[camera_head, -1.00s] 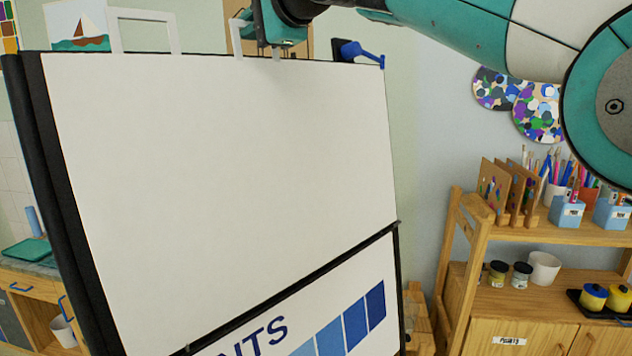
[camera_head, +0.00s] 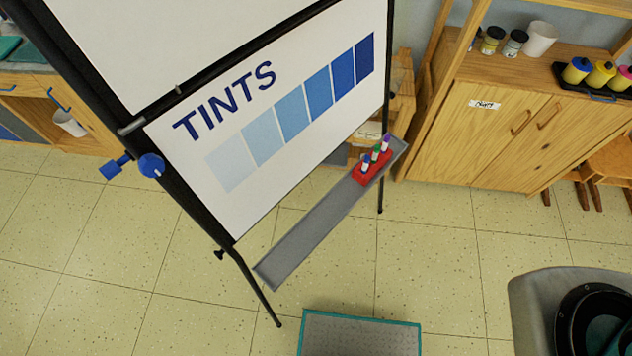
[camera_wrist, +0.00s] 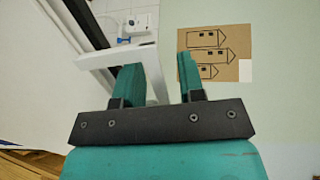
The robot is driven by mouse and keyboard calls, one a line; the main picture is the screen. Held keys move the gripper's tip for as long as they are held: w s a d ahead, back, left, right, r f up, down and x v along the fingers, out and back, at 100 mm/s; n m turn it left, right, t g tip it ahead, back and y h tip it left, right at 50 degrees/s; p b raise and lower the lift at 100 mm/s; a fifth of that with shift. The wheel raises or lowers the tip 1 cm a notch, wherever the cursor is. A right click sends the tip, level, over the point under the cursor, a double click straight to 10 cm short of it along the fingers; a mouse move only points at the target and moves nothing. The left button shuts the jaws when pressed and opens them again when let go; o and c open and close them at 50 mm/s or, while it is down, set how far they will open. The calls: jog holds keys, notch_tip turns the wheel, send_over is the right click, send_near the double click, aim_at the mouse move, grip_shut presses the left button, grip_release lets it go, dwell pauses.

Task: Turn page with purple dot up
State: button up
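The easel (camera_head: 130,98) stands tilted across the left of the head view. The lower part of a blank white page (camera_head: 165,35) shows above the TINTS sheet (camera_head: 215,118) with its row of blue squares. No purple dot is visible on a page. My gripper (camera_wrist: 162,72) shows only in the wrist view. Its two teal fingers are apart. A white loop-shaped tab (camera_wrist: 110,57) is at the fingers, with one upright leg in the gap between them. I cannot tell whether the leg touches a finger. The easel's top is out of the head view.
A grey ledge (camera_head: 310,232) below the sheet holds a red marker holder (camera_head: 372,166). Blue knobs (camera_head: 151,165) stick out at the easel's left side. A wooden cabinet (camera_head: 490,125) stands at right, a grey bin (camera_head: 530,300) at lower right. Tiled floor (camera_head: 150,280) is open in front.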

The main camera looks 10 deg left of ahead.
jog(key=b+v, duration=0.7)
jog(key=v, duration=0.5)
dwell(1.5)
jog(key=shift+f, duration=0.1)
dwell(0.4)
jog(key=s+d+f+n+g+h+b, duration=0.15)
jog(key=d+f, duration=0.25)
jog(key=f, duration=0.5)
jog(key=s+d+f+n+g+h+b, duration=0.1)
jog(key=d+f+n+h+b, duration=0.2)
jog(key=f, duration=0.6)
jog(key=s+d+f+n+g+h+b, duration=0.1)
jog(key=d+f+n+b, duration=0.1)
jog(key=d+f, duration=0.5)
jog(key=s+d+f+n+g+h+b, duration=0.1)
jog(key=s+d+f+n+b, duration=0.1)
jog(key=s+f, duration=0.4)
jog(key=s+d+f+n+g+h+b, duration=0.1)
jog(key=s+d+f, duration=0.4)
jog(key=f, duration=0.9)
jog(key=s+d+f+n+g+h+b, duration=0.1)
jog(key=s+d+f+n+g+b, duration=0.2)
jog(key=s+f, duration=0.6)
jog(key=shift+s+d+f+n, duration=0.25)
jog(key=shift+d+f+n, duration=0.3)
jog(key=shift+d+n, duration=0.2)
